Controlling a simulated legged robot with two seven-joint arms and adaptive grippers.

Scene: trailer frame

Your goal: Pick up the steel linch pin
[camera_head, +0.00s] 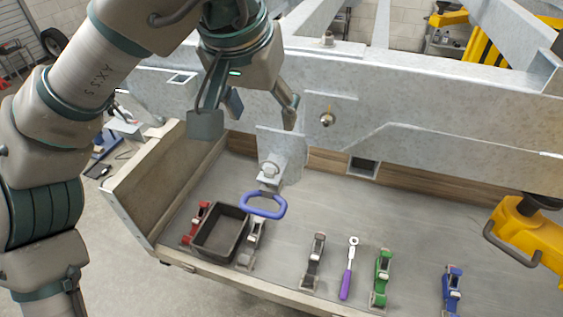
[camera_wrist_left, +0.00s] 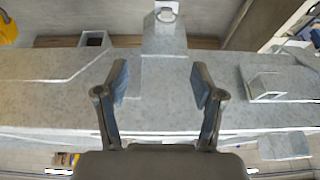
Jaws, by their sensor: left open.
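A silvery round fitting (camera_head: 270,168), perhaps the steel linch pin, sits at the bracket plate (camera_head: 290,150) that hangs from the galvanized beam. A blue-purple oval handle (camera_head: 263,205) shows just below it. In the left wrist view a ring-shaped part (camera_wrist_left: 167,14) shows at the far end of the bracket (camera_wrist_left: 165,42); I cannot tell whether it is the pin. My left gripper (camera_head: 246,112) is open and empty, above and left of the fitting, in front of the beam. Its spread fingers frame the beam in the wrist view (camera_wrist_left: 160,80). My right gripper is not in view.
The beam (camera_head: 440,105) crosses close to my gripper, with a bolt (camera_head: 327,119) on it. Below, a shallow wooden tray (camera_head: 215,266) holds a dark bin (camera_head: 220,232), several coloured clamp-like tools and a purple-handled ratchet (camera_head: 347,270). A yellow part (camera_head: 525,240) stands at right.

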